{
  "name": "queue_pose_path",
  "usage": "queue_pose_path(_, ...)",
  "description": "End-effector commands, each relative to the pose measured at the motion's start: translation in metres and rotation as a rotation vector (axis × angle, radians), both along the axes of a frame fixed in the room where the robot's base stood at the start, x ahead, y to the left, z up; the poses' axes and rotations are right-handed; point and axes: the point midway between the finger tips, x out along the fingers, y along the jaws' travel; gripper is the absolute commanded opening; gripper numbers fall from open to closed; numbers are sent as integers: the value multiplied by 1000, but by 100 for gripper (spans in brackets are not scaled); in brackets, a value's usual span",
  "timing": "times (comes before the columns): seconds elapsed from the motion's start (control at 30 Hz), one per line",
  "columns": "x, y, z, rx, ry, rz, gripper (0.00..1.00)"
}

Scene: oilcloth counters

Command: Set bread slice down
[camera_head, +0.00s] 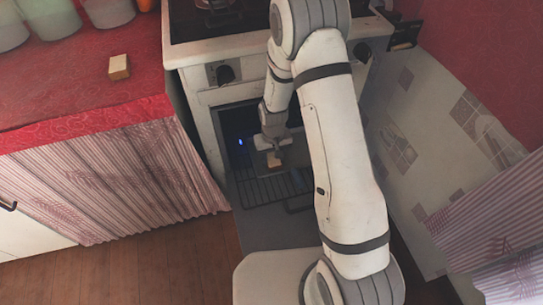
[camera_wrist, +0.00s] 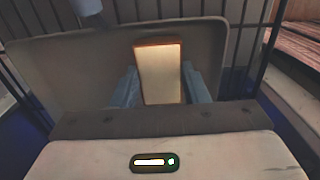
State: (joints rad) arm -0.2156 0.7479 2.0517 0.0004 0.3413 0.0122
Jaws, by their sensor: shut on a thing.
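My gripper (camera_wrist: 160,88) is shut on a bread slice (camera_wrist: 160,70), pale with a brown crust edge, held between its two blue-grey fingers. In the head view the gripper (camera_head: 273,148) is inside the open oven (camera_head: 215,125), with the slice (camera_head: 274,160) small below it. In the wrist view a grey-brown tray (camera_wrist: 60,70) lies behind the slice, above rack bars. I cannot tell whether the slice touches the tray.
A wire rack (camera_head: 260,190) extends at the oven's opening. A tan block like bread (camera_head: 119,67) lies on the red counter (camera_head: 60,85) at left. A stovetop is above the oven. Striped curtains hang on both sides.

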Motion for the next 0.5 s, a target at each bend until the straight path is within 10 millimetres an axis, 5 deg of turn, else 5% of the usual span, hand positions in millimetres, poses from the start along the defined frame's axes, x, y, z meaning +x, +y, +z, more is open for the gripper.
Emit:
queue_pose_path(0.07, 0, 0, -4, 0, 1, 0, 19)
queue_pose_path(0.1, 0, 0, -2, 0, 0, 0, 44)
queue_pose_path(0.33, 0, 0, -2, 0, 0, -1, 63)
queue_pose_path(0.5, 0, -1, -2, 0, 0, -1, 63)
